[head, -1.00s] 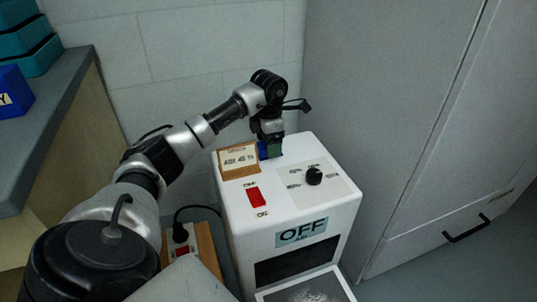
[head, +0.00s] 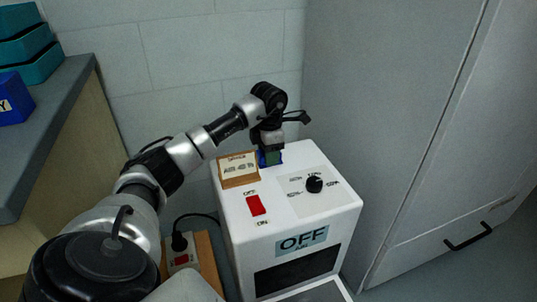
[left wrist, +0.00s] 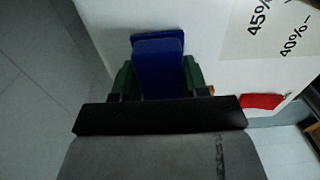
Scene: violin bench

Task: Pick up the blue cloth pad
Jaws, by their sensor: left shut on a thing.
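The blue cloth pad (left wrist: 158,62) shows between the two green fingertips of my left gripper (left wrist: 158,80) in the left wrist view. In the head view a small part of the blue pad (head: 262,159) shows beside the fingers of my left gripper (head: 271,157), at the back of the white machine's top. The left gripper points down and is shut on the pad. The fingers hide much of the pad in the head view, and I cannot tell whether it still touches the machine top. My right gripper is not in view.
The white machine (head: 287,233) has a red switch (head: 257,205), a black knob (head: 314,184), an OFF display (head: 302,238) and a wood-framed sign (head: 238,170). A tall grey cabinet (head: 400,130) stands right. A grey counter (head: 60,110) with teal trays (head: 32,48) is left.

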